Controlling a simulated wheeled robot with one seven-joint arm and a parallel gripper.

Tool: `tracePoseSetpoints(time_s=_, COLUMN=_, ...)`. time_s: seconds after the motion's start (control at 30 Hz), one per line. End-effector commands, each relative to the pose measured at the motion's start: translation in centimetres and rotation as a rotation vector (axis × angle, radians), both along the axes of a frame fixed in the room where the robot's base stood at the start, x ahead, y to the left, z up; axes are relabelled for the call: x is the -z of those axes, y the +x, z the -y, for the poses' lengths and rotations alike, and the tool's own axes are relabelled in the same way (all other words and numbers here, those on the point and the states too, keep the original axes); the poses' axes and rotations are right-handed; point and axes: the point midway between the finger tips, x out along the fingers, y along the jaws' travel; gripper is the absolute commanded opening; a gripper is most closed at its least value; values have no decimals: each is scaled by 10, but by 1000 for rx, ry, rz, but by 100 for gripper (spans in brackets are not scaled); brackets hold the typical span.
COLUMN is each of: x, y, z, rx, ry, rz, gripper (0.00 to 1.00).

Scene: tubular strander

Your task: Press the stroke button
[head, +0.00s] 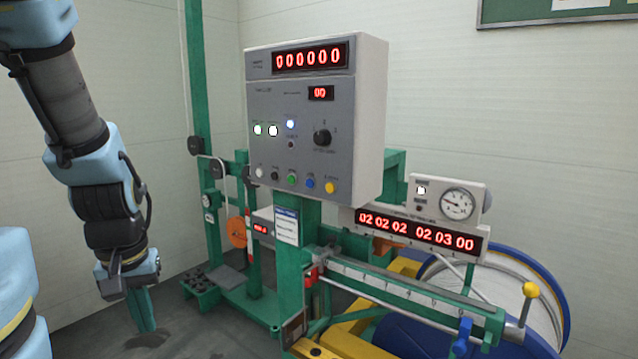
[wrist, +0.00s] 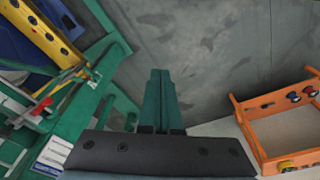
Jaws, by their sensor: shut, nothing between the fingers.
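The grey control box (head: 315,120) stands mid-picture in the head view. Along its lower front is a row of buttons: white (head: 259,172), black (head: 275,175), green (head: 292,180), blue (head: 310,183) and yellow (head: 329,187). Their labels are too small to read, so I cannot tell which is the stroke button. My gripper (head: 147,322) hangs low at the left, pointing down, well apart from the box. In the wrist view its two green fingers (wrist: 160,80) are together with nothing between them. The control box does not show clearly there.
A green post (head: 196,80) and frame stand between my arm and the box. A ruled green beam (head: 410,290) and blue-rimmed drum (head: 505,290) lie at lower right. In the wrist view an orange frame (wrist: 255,135) is at right; grey floor (wrist: 200,40) is clear ahead.

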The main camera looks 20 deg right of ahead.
Motion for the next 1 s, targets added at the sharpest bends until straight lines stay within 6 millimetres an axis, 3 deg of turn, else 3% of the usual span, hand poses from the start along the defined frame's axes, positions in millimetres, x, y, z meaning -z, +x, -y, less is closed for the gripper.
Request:
tracePoseSetpoints(time_s=0.17, x=-7, y=10, z=13, rx=-5, ry=1, rz=20, gripper=0)
tracePoseSetpoints(time_s=0.27, x=-20, y=24, z=35, rx=-21, ry=0, rz=49, gripper=0)
tracePoseSetpoints(time_s=0.43, x=-55, y=49, z=90, rx=-79, ry=-20, rz=127, gripper=0)
tracePoseSetpoints(time_s=0.6, x=-96, y=62, z=151, rx=-155, ry=-68, rz=212, gripper=0)
tracePoseSetpoints(time_s=0.8, x=-152, y=59, z=225, rx=-260, ry=-175, rz=305, gripper=0)
tracePoseSetpoints(time_s=1.0, x=-202, y=44, z=284, rx=-366, ry=-303, rz=364, gripper=0)
